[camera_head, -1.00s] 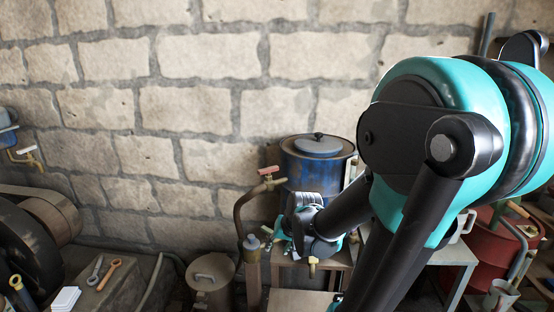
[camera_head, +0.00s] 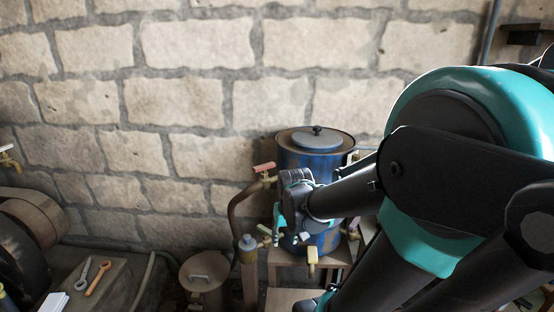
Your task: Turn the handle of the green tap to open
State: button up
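I cannot make out a tap with a clearly green handle. A brass tap (camera_head: 266,232) with a pale yellowish handle sits at the lower left of the blue drum (camera_head: 318,157). A tap with a yellow handle (camera_head: 312,256) is below the drum. A tap with a pinkish-red handle (camera_head: 264,167) tops a bent pipe to the left. My gripper (camera_head: 286,233), grey with teal parts, is in front of the drum, close to the pale-handled tap. Whether they touch is unclear. Its fingers are too small and overlapped to tell open from shut.
A lidded metal can (camera_head: 206,278) stands on the lower left. Two wrenches lie on a block (camera_head: 110,291) beside a large dark wheel (camera_head: 20,262). A stone wall (camera_head: 180,100) closes the back. My arm hides much of the right side.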

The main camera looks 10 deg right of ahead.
jog(key=w+d+r+m+g, duration=0.1)
jog(key=w+r+m+g, duration=0.1)
jog(key=w+r, duration=1.4)
jog(key=shift+w+d+r+m+g, duration=0.3)
jog(key=shift+w+d+r+g, duration=0.1)
jog(key=shift+r, duration=1.15)
jog(key=shift+o, duration=0.6)
